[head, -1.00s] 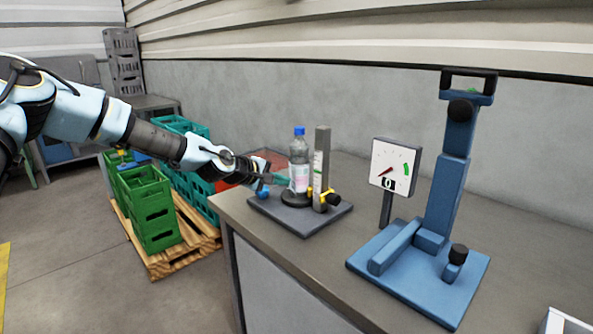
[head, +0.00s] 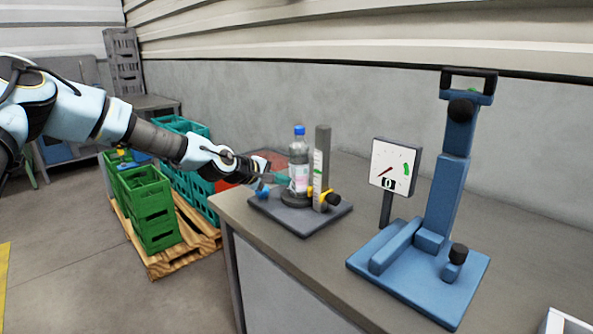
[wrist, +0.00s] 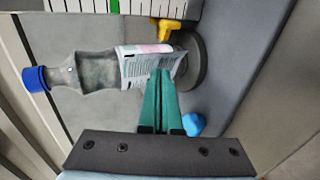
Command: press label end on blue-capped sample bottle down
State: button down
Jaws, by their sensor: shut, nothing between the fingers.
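The blue-capped sample bottle (head: 299,160) stands upright on a round dark base on the dark fixture plate (head: 290,220). It also shows lying sideways across the wrist view (wrist: 85,72). A white and pink label (wrist: 150,62) wraps its lower part, and the label's edge is close to my fingertips. My gripper (head: 283,178) is shut and empty, its green fingers (wrist: 162,78) side by side with their tips at the label. The tips appear to touch or nearly touch the label; I cannot tell which.
A grey post with a scale (head: 322,165) and a yellow clamp with black knob (head: 332,198) stand beside the bottle. A blue knob (wrist: 193,123) is near my fingers. A dial gauge (head: 393,168) and blue press (head: 445,225) stand to the right. Green crates (head: 148,210) are at left.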

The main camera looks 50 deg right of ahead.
jog(key=shift+d, duration=0.6)
dwell(1.1)
jog(key=shift+s, duration=0.65)
dwell(1.3)
jog(key=shift+w+a, duration=0.1)
jog(key=shift+a, duration=2.85)
